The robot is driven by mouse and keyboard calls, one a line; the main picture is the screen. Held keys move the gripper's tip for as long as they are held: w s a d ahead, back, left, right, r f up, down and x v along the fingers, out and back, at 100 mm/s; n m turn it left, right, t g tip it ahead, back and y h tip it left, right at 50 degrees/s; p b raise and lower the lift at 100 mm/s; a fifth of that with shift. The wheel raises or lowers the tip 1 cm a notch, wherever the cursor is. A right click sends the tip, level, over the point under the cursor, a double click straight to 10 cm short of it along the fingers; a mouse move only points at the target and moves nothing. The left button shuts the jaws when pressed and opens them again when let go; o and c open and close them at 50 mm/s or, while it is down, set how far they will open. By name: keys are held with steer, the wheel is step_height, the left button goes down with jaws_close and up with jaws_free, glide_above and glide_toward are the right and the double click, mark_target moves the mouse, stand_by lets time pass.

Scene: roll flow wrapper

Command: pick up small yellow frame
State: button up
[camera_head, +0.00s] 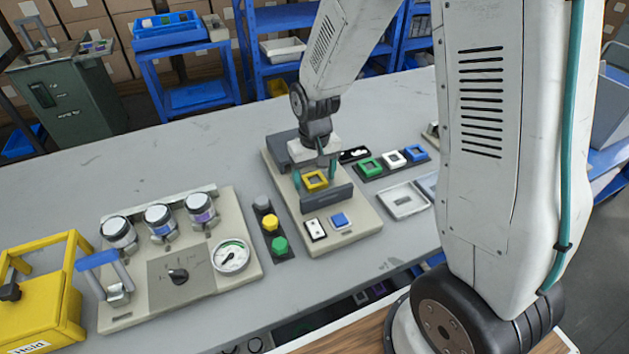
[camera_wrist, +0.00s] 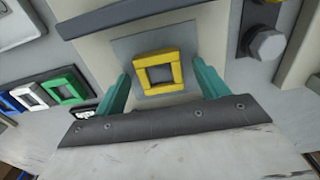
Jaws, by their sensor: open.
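The small yellow frame (camera_head: 315,181) is a square ring lying on a grey pad of the beige fixture plate (camera_head: 358,215). In the wrist view the yellow frame (camera_wrist: 158,73) lies flat, between and just beyond the fingertips. My gripper (camera_head: 318,175) is above the fixture with its two green fingers apart, one on each side of the frame. In the wrist view my gripper (camera_wrist: 160,80) is open and empty. I cannot tell exactly how high the fingertips are above the pad.
A dark bar (camera_head: 327,198) stands in front of the frame, with a blue button (camera_head: 340,220) and a white switch (camera_head: 315,229) nearer. Green (camera_head: 370,167), white (camera_head: 393,159) and blue (camera_head: 415,153) frames sit in a dark rack at right. A knob-and-gauge panel (camera_head: 130,310) stands at left.

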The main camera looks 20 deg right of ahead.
steer(key=c, duration=1)
steer(key=shift+c, duration=0.2)
